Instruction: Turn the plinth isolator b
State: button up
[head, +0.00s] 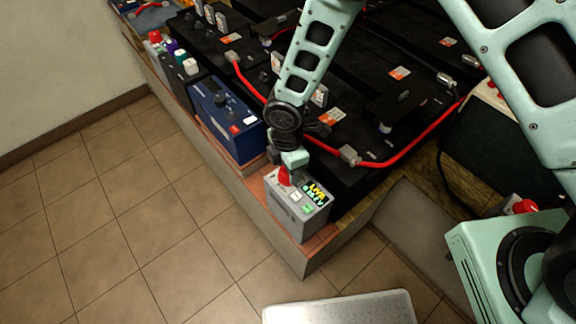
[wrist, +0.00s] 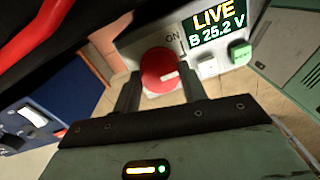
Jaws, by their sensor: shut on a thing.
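The plinth isolator b is a grey box (head: 290,212) on the plinth corner, with a red rotary knob (head: 284,177) on its top. In the wrist view the red knob (wrist: 158,68) sits between the two dark fingers of my gripper (wrist: 160,82), which is shut on it. A short white mark shows on the knob, and an "ON" label stands above it. The isolator's display (wrist: 216,25) reads "LIVE" and "B 25.2 V". In the head view my gripper (head: 284,168) comes down from above, and its fingertips are partly hidden.
A white switch (wrist: 208,67) and a green button (wrist: 240,53) are close beside the knob. A blue unit (head: 226,120) stands to the left along the plinth (head: 262,205). Black batteries with red cables (head: 420,145) lie behind. The tiled floor in front is largely clear.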

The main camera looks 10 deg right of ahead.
dwell(0.3)
jog(key=o, duration=1)
jog(key=r, duration=1.7)
jog(key=shift+w+a+r+p, duration=0.1)
jog(key=shift+w+r+p, duration=0.15)
jog(key=shift+p, duration=0.1)
jog(key=s+d+r+m, duration=0.3)
jog(key=s+r+m, duration=0.1)
jog(key=s+m, duration=0.1)
jog(key=s+d+r+m+p, duration=0.1)
jog(key=s+d+r+m, duration=0.3)
jog(key=s, duration=0.3)
jog(key=s+d+r+m, duration=0.3)
jog(key=s+r+m, duration=0.2)
jog(key=s+m, duration=0.1)
jog(key=shift+s+d+y+p, duration=0.2)
jog(key=shift+s+y+p, duration=0.05)
jog(key=shift+y+p, duration=0.15)
